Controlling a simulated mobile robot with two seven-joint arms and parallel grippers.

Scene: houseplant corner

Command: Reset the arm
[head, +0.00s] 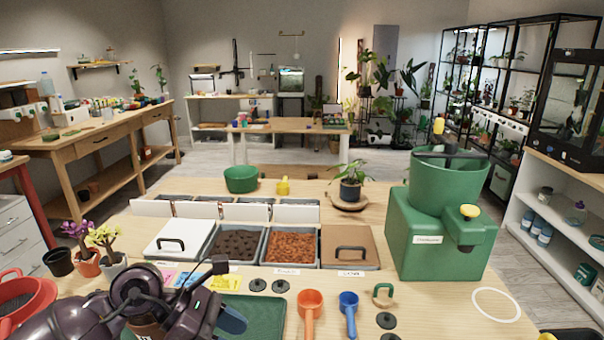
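My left arm comes in at the bottom left, over the near edge of the wooden table (400,312). Its dark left gripper (228,308) hangs over a green tray (268,308), with a blue-grey finger part showing. I cannot tell whether its fingers are apart or closed, and no held thing is clear. The arm hides part of the tray. My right gripper is not in view; only a dark piece shows at the bottom right edge.
An orange scoop (310,305), a blue scoop (349,308) and black discs lie right of the tray. Behind are lidded and soil-filled bins (292,247). A green dispenser (440,240) stands at right.

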